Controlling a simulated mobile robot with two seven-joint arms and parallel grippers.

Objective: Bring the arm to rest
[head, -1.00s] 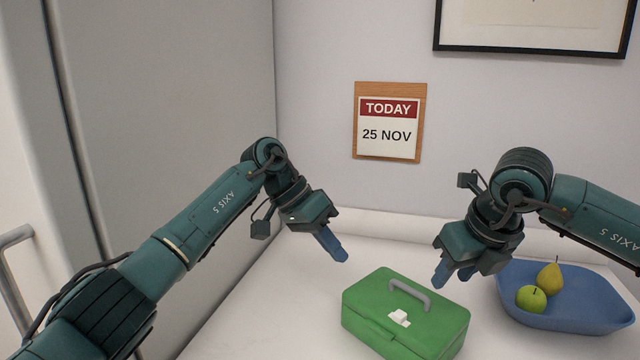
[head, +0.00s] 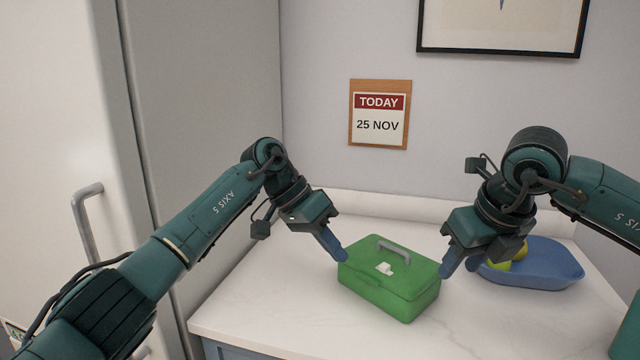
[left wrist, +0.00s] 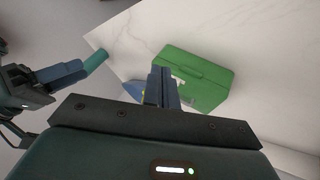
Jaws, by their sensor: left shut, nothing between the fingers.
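My left arm reaches in from the left in the head view, bent at the wrist. Its gripper (head: 334,246) points down and to the right, with its blue fingers together and nothing between them. The fingertips overlap the left edge of the green box in the picture; I cannot tell the gap in depth. In the left wrist view the shut fingers (left wrist: 164,86) show in front of the green box.
The green box (head: 385,287) with a grey handle stands shut on the white counter (head: 275,300). A blue bowl (head: 550,270) with fruit is behind my right gripper, which partly hides the fruit. A tall grey cabinet (head: 205,120) stands at left. A calendar (head: 379,115) hangs on the wall.

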